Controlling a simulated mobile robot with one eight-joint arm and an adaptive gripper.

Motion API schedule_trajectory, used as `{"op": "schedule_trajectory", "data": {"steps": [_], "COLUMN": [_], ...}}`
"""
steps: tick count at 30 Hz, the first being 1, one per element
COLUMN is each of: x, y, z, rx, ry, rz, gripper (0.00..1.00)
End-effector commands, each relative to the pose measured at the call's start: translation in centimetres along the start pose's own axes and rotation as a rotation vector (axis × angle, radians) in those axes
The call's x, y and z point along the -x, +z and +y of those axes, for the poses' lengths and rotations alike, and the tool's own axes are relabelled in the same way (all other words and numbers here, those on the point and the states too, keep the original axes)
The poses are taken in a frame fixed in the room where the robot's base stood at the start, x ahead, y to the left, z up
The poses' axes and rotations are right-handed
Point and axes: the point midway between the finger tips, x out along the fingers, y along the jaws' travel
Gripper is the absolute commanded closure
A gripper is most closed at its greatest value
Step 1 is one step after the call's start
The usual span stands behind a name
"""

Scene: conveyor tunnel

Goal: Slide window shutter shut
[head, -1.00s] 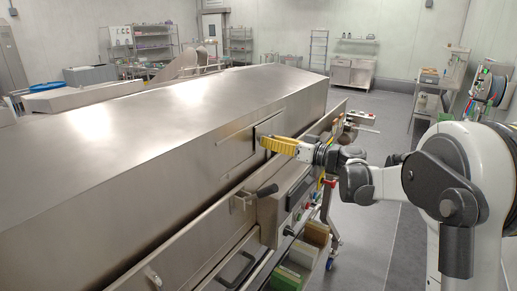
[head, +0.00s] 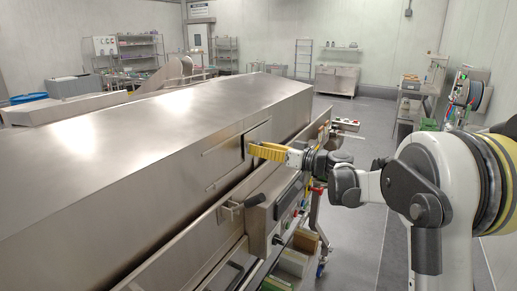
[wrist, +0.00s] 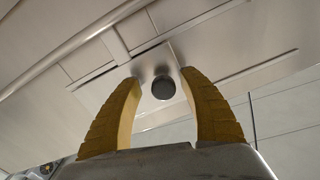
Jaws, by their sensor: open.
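The window shutter (head: 259,133) is a flat metal panel in a slide frame on the slanted side of the steel tunnel (head: 150,115). In the wrist view, a dark round knob (wrist: 163,88) stands out from the metal panel (wrist: 153,62). My gripper (head: 250,151) is at the window, its yellow fingers pointing at the tunnel side. In the wrist view my gripper (wrist: 159,78) is open, with one finger on each side of the knob and visible gaps to both. The fingers hide part of the shutter in the head view.
A latch handle (head: 243,203) sticks out from the tunnel's lower side flange, left of and below my gripper. Bins (head: 293,262) stand below. Open grey floor (head: 352,235) lies right of the machine. Shelving (head: 150,55) stands at the back.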

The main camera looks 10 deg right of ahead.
Motion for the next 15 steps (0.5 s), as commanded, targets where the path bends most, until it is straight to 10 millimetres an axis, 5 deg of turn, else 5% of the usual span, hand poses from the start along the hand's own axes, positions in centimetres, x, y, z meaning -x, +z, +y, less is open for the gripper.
{"op": "schedule_trajectory", "data": {"steps": [15], "x": [9.9], "y": [-0.1], "z": [0.1], "rx": [0.000], "ry": [0.005], "rz": [0.002], "gripper": [0.51]}}
